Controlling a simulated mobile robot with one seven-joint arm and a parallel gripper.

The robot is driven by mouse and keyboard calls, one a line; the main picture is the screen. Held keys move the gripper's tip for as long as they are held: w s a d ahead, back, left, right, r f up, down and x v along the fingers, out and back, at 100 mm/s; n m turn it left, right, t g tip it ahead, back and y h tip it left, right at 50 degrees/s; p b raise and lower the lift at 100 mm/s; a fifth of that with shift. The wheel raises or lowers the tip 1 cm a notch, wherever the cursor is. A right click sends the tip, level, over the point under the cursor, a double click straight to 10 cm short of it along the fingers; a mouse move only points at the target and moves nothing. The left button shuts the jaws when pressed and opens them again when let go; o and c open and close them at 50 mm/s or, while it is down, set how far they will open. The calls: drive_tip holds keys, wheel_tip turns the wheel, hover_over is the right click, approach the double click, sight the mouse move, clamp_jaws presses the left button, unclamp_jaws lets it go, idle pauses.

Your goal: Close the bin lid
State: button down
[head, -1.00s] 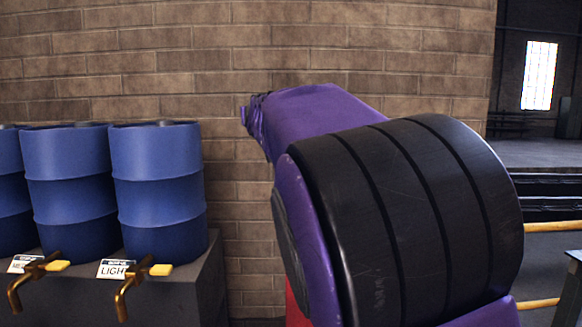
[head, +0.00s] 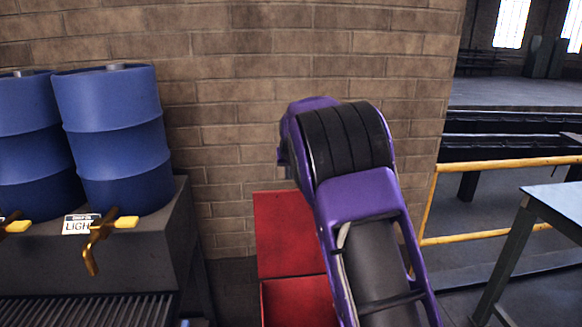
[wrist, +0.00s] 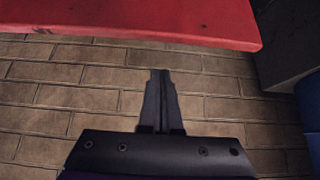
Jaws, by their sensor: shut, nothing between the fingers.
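The red bin (head: 298,303) stands by the brick wall, left of my arm in the head view. A flat red panel (head: 288,232), which looks like its lid, rises at the back of it; my arm covers the right side. In the wrist view a red panel (wrist: 130,18) with a straight edge crosses the top. My gripper (wrist: 160,72) is shut and empty, its fingers pointing toward that edge with a visible gap in the picture. The head view does not show my fingers.
Blue barrels (head: 112,140) with brass taps stand on a grey stand (head: 165,235) left of the bin. The brick wall (head: 230,80) is behind. A yellow rail (head: 500,165) and a blue-topped table (head: 560,205) are at the right.

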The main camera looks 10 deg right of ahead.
drive_tip(key=x, duration=0.3)
drive_tip(key=shift+w+f, duration=0.1)
drive_tip(key=shift+s, duration=2.05)
